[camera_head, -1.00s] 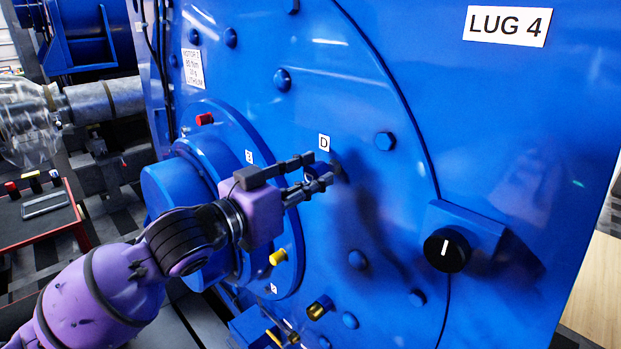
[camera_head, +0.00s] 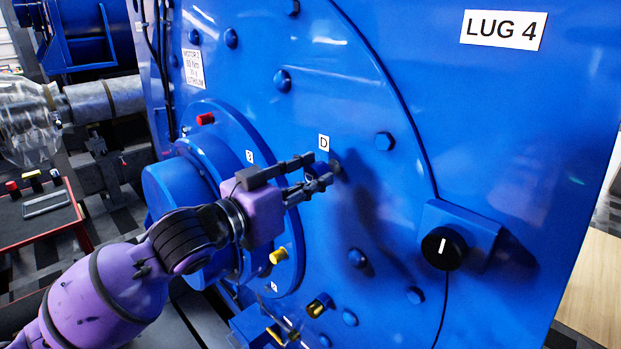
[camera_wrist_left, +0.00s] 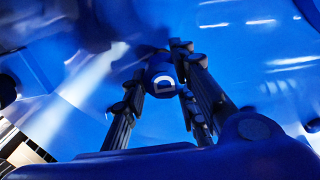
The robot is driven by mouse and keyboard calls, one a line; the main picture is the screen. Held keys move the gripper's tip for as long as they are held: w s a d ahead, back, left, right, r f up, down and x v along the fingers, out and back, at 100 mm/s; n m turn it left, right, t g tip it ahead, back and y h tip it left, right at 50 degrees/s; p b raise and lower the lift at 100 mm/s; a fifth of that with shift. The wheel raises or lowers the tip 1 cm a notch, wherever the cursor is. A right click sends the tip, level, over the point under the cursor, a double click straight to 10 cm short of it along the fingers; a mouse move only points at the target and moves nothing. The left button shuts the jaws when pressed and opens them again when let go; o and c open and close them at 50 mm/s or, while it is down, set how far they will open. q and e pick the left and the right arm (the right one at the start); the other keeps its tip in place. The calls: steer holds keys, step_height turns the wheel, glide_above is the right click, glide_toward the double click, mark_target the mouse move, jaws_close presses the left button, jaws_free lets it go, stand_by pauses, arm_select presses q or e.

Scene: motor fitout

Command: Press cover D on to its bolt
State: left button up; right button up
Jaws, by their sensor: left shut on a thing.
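Cover D (camera_wrist_left: 161,80) is a small blue cap with a white D on its face, seen between the fingers in the left wrist view. My left gripper (camera_head: 321,172) is shut on it, close against the blue motor face (camera_head: 345,100), just below the white D label (camera_head: 324,142). The fingers hide most of the cover in the head view. The bolt of D is hidden, and I cannot tell whether the cover is fully seated on it. My right gripper is not in view.
A black knob (camera_head: 445,248) sits on a blue block to the right. A red cap (camera_head: 205,118) and brass-coloured pieces (camera_head: 278,255) stick out around the round hub flange. Blue bolt heads (camera_head: 384,141) dot the motor face. A tray table (camera_head: 35,215) stands at the far left.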

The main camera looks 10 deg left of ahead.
mark_target(314, 178)
arm_select(q)
steer(key=shift+w+d, duration=0.25)
steer(key=shift+w, duration=0.15)
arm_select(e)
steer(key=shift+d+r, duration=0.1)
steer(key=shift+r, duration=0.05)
arm_select(q)
steer(key=shift+p+x, duration=0.3)
steer(key=shift+x, duration=0.8)
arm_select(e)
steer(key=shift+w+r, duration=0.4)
arm_select(q)
steer(key=o, duration=0.9)
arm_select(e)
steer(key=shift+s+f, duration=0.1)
arm_select(q)
steer(key=v, duration=1.2)
steer(key=shift+f, duration=0.1)
